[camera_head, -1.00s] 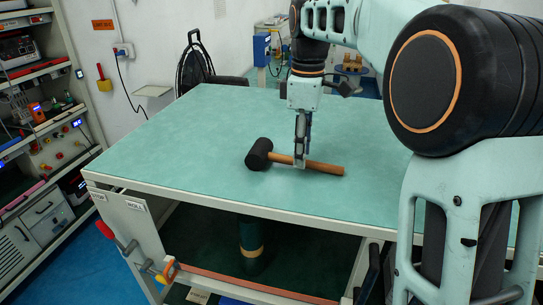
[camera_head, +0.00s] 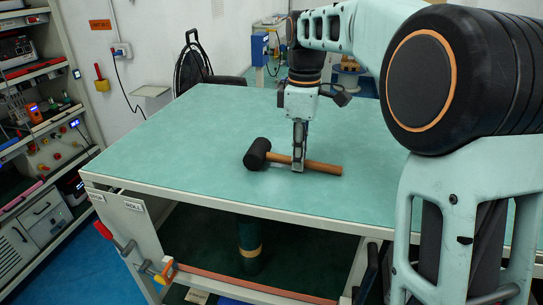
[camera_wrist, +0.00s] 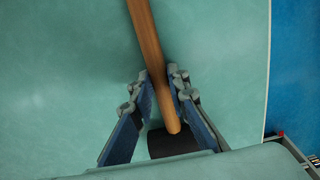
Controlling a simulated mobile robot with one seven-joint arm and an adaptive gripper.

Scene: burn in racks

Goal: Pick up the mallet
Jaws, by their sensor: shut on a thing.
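The mallet has a black head (camera_head: 257,154) and a brown wooden handle (camera_head: 322,167). It lies on the green tabletop (camera_head: 190,130), head to the left and handle to the right. In the wrist view the handle (camera_wrist: 150,50) runs between the two fingers of my gripper (camera_wrist: 162,108), and the black head (camera_wrist: 175,142) shows below, partly hidden. I cannot tell any gap between mallet and tabletop.
The tabletop around the mallet is clear. A shelf rack (camera_head: 40,120) with instruments stands at the left. A red clamp (camera_head: 112,238) is at the table's front left corner. A dark green roll (camera_head: 250,245) stands below the table. A blue box (camera_head: 260,48) is behind.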

